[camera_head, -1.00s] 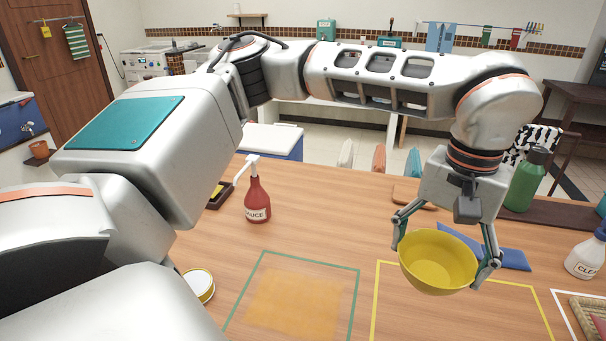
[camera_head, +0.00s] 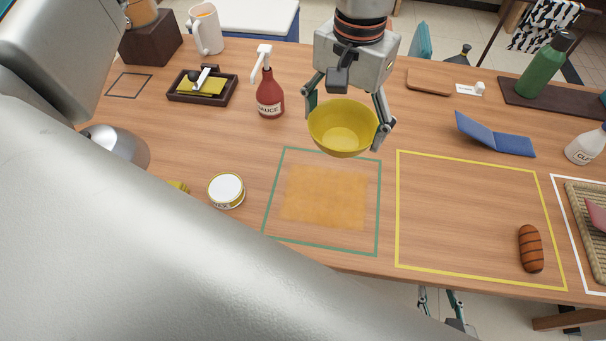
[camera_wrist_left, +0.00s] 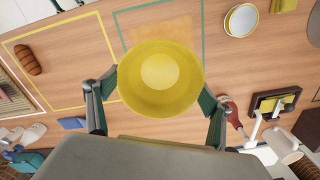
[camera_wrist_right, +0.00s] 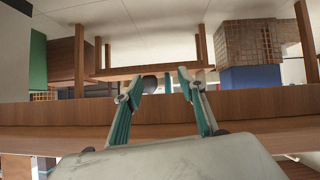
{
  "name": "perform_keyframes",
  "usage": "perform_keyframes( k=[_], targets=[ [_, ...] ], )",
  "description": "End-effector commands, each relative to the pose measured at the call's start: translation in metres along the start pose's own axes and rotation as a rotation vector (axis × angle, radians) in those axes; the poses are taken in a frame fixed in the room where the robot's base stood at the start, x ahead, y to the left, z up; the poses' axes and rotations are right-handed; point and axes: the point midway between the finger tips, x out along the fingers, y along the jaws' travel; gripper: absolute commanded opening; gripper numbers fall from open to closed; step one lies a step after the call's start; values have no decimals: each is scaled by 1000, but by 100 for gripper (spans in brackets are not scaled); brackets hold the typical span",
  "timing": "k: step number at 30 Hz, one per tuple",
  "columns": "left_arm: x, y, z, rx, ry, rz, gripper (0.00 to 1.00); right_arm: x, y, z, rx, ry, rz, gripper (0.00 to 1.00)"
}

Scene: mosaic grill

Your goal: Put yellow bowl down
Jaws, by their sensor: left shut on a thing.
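The yellow bowl (camera_head: 343,128) is upright and held by my left gripper (camera_head: 345,122), whose fingers are shut on its two sides. In the head view it hangs over the table, just behind the green-outlined square. The left wrist view also shows the bowl (camera_wrist_left: 160,80) between the fingers. The green outline (camera_head: 379,215) encloses an orange patch (camera_head: 325,197). My right gripper (camera_wrist_right: 163,85) is open and empty in its wrist view, near the wooden table edge; its fingers also show low in the head view, below the table's front edge.
A red sauce bottle (camera_head: 270,100) stands left of the bowl. A white-lidded jar (camera_head: 226,190) stands left of the green square. The yellow-outlined area (camera_head: 470,215) holds a grilled sausage (camera_head: 531,248) at its right. A blue folded item (camera_head: 495,138) lies behind it.

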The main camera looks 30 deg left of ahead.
Motion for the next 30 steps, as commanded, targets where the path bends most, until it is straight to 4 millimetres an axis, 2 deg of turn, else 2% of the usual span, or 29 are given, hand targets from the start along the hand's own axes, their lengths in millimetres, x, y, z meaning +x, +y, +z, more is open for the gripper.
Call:
perform_keyframes(
  k=[5,8,15,24,30],
  targets=[
    [1,2,3,16,-2,2,57,-2,0,0,1,-6,-2,40],
    [10,2,4,18,-5,2,57,-2,-1,3,-1,-11,-3,40],
    [64,2,6,19,-8,3,57,-3,0,7,-4,-19,-4,40],
    [134,2,6,17,-7,3,57,-5,1,0,-4,-10,-2,40],
    [160,2,4,18,-2,3,57,-5,1,-4,-4,-5,-2,40]
  ],
)
